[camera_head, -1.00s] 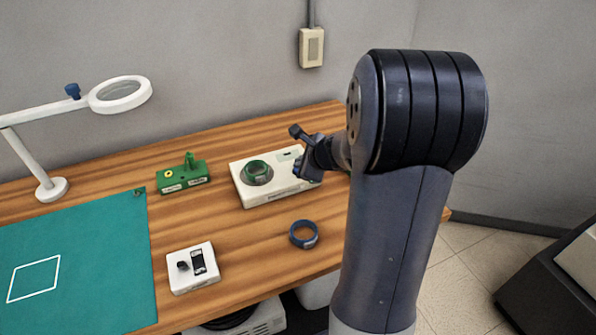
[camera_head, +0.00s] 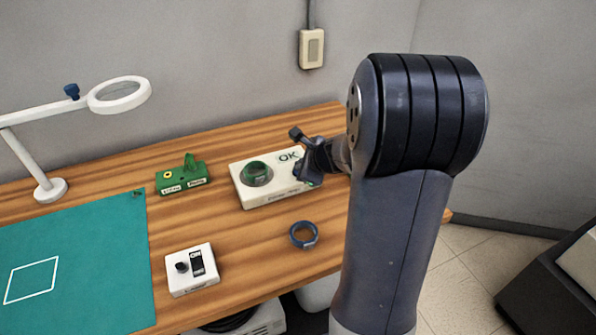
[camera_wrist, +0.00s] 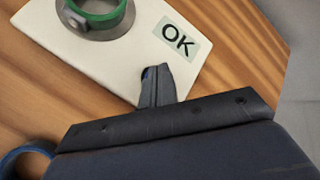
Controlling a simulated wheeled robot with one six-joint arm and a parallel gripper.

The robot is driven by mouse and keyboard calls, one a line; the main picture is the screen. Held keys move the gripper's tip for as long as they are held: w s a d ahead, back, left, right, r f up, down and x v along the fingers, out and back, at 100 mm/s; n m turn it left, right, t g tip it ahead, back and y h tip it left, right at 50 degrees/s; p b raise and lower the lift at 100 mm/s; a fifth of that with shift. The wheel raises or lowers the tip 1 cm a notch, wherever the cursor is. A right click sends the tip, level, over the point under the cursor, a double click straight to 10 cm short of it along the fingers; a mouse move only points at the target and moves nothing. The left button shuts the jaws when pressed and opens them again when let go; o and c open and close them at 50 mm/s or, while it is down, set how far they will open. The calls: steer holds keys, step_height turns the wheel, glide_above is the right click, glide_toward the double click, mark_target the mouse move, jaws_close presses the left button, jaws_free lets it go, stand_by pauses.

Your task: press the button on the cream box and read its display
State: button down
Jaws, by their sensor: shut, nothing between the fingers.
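The cream box (camera_head: 262,197) lies on the wooden bench, left of my arm. Its display (camera_head: 289,156) reads "OK", and the same display (camera_wrist: 178,41) shows "OK" in large dark letters in the wrist view. A green ring (camera_head: 257,171) sits on a round grey seat on the box's left part; the ring (camera_wrist: 105,14) is also in the wrist view. My gripper (camera_wrist: 157,72) is shut and empty, its tips over the front right part of the box. The tips hide most of the button; a small bit of blue shows beside them.
A blue ring (camera_head: 304,235) lies on the bench in front of the box. A small white box (camera_head: 192,271) with a knob and a dark panel and a green device (camera_head: 183,178) stand to the left. A teal mat (camera_head: 90,280) and a ring-shaped magnifier (camera_head: 120,95) are farther left.

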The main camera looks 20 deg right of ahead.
stand_by(0.4)
steer(key=shift+r+p, duration=0.7)
steer(key=shift+r, duration=0.1)
step_height(320, 180, up, 5)
steer(key=p, duration=0.4)
stand_by(0.3)
